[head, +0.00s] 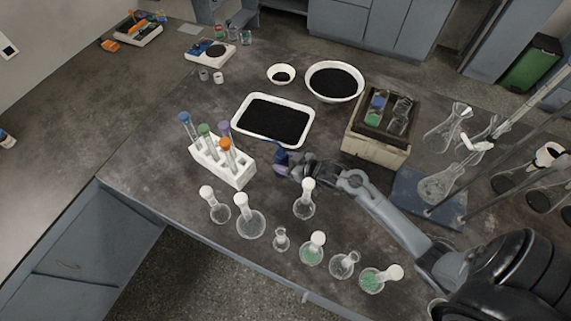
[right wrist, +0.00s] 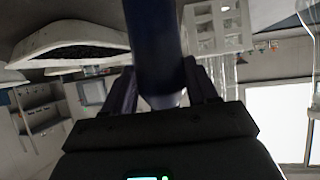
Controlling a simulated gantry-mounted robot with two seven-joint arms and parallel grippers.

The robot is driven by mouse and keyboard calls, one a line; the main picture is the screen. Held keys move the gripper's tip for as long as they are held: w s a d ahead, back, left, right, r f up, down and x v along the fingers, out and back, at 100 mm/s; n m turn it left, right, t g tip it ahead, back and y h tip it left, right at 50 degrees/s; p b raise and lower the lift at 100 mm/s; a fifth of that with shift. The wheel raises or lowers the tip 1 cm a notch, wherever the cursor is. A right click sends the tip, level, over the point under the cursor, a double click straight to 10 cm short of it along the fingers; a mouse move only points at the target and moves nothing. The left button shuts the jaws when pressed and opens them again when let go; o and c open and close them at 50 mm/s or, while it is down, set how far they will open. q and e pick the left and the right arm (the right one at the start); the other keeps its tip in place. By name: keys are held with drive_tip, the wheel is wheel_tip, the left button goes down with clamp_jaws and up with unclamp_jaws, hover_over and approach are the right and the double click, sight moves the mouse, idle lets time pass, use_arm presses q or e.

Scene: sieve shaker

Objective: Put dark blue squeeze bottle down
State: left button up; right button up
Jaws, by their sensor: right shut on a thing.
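The gripper hides part of the bottle. I cannot tell whether its base touches the table. My left gripper is not in view.
A white rack (head: 236,170) with several capped tubes stands close on the left. A white tray (head: 236,127) of black grains lies just behind. Glass flasks (head: 250,222) line the front edge. A beige box (head: 374,150) with bottles on top stands right.

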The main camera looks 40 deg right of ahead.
drive_tip(key=shift+f, duration=0.65)
drive_tip(key=shift+f, duration=0.1)
drive_tip(key=shift+o, duration=0.8)
drive_tip(key=shift+f, duration=0.15)
drive_tip(key=o, duration=0.5)
drive_tip(key=shift+c, duration=0.2)
drive_tip(key=shift+r, duration=0.2)
drive_tip(key=shift+s+r, duration=0.1)
drive_tip(key=shift+s, duration=0.05)
drive_tip(key=p+v, duration=0.1)
drive_tip(key=v, duration=1)
drive_tip(key=shift+s+r, duration=0.2)
drive_tip(key=shift+s, duration=0.05)
